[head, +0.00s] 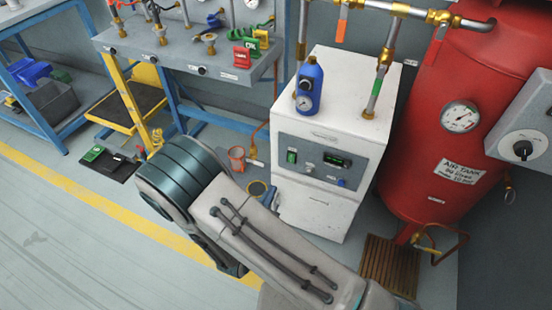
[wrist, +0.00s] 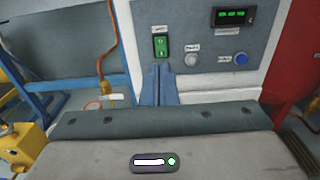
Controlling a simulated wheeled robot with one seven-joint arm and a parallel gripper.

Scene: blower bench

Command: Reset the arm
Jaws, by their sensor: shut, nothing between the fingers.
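My gripper (wrist: 160,72) shows in the wrist view with its two blue-grey fingers together and nothing between them. Its tips appear just below the green rocker switch (wrist: 160,46) on the white machine's grey panel; I cannot tell if they touch it. In the head view my arm reaches up from the bottom and bends in front of the machine. There the gripper is mostly hidden behind my arm, with only a bluish part (head: 269,196) showing. The white machine (head: 318,210) carries the green switch (head: 291,157), a lit green display (head: 333,161) and a blue button (head: 341,183).
A blue bottle (head: 309,88) stands on the machine. A red air tank (head: 440,120) with pipes is close on the right. A workbench (head: 190,55) with valves is behind at left.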

